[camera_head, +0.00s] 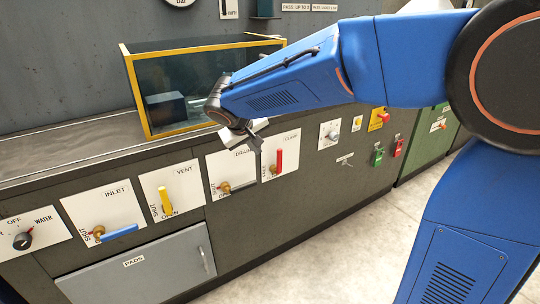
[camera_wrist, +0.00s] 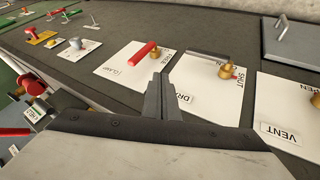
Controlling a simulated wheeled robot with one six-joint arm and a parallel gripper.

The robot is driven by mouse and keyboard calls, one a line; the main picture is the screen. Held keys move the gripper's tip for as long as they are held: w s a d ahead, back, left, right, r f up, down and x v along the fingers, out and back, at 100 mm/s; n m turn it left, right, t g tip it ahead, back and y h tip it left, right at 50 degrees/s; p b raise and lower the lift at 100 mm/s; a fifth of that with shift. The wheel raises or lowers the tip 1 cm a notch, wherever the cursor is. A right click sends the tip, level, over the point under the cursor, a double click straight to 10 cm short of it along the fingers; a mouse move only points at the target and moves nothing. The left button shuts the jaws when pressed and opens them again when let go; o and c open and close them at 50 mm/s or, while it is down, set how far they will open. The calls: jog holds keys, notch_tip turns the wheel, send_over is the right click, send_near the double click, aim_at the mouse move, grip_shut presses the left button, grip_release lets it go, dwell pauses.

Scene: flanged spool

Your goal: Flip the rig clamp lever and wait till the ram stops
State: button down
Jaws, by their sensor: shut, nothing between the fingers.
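The red clamp lever (camera_head: 279,158) stands upright on its white CLAMP plate (camera_head: 291,143) on the bench front. In the wrist view the red lever (camera_wrist: 143,54) lies left of and beyond my fingertips. My gripper (camera_head: 254,138) is shut and empty, in front of the panel between the DRAIN plate and the CLAMP plate. In the wrist view my gripper's fingers (camera_wrist: 160,88) are together, apart from the red lever. I cannot make out a ram in either view.
The DRAIN valve (camera_head: 225,187) with its dark handle (camera_wrist: 207,56) is close beside my fingers. The yellow VENT lever (camera_head: 163,201) and blue INLET lever (camera_head: 120,232) are further left. A yellow-framed tank (camera_head: 140,95) stands on the bench above. Open floor lies in front.

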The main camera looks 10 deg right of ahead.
send_near(277, 161)
notch_tip(277, 161, down, 4)
jog(key=w+a, duration=0.2)
jog(key=a, duration=0.1)
jog(key=d, duration=0.4)
jog(key=shift+w, duration=0.4)
jog(key=shift+d, duration=0.1)
jog(key=shift+d, duration=0.1)
